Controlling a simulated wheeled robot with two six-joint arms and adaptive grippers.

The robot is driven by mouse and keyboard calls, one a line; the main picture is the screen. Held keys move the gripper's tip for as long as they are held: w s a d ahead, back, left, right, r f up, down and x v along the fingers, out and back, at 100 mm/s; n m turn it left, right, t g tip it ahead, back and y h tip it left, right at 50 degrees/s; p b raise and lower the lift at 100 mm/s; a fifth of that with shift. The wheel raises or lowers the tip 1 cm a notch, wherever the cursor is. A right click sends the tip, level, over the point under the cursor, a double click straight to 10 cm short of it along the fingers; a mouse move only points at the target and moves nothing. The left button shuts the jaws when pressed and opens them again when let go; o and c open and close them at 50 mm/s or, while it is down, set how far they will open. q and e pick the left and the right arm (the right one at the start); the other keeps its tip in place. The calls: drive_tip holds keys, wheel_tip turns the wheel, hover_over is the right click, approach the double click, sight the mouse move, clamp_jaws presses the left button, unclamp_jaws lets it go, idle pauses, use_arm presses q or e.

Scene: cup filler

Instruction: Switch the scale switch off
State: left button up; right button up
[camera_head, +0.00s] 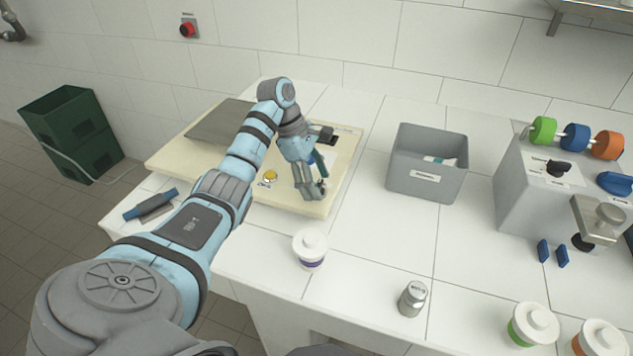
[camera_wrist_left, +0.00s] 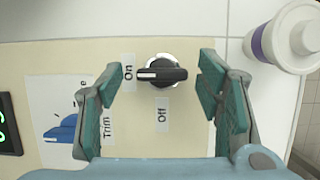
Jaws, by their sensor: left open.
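The scale (camera_head: 345,150) is a beige unit with a grey plate, at the back left of the counter. In the left wrist view its black rotary scale switch (camera_wrist_left: 161,74) sits between my fingers, its white mark pointing left towards the "On" label (camera_wrist_left: 128,73). The "Off" label (camera_wrist_left: 162,115) is below the knob. My left gripper (camera_head: 314,188) is over the scale's front right part. It also shows in the left wrist view (camera_wrist_left: 160,90), open, with a finger on each side of the switch and gaps to the knob. The gripper hides the switch in the head view. My right gripper is out of view.
A blue trim knob (camera_wrist_left: 62,130) lies left of the switch. A white lidded cup (camera_head: 310,248) stands in front of the scale. A grey bin (camera_head: 425,185) and a dispenser with coloured knobs (camera_head: 520,190) stand to the right. The counter between cup and bin is clear.

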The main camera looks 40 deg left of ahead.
use_arm(q)
drive_tip(key=shift+s+r, duration=0.15)
drive_tip(key=shift+s, duration=0.1)
drive_tip(key=shift+c, duration=0.6)
drive_tip(key=shift+w, duration=0.1)
drive_tip(key=c, duration=1)
drive_tip(key=shift+c, duration=0.2)
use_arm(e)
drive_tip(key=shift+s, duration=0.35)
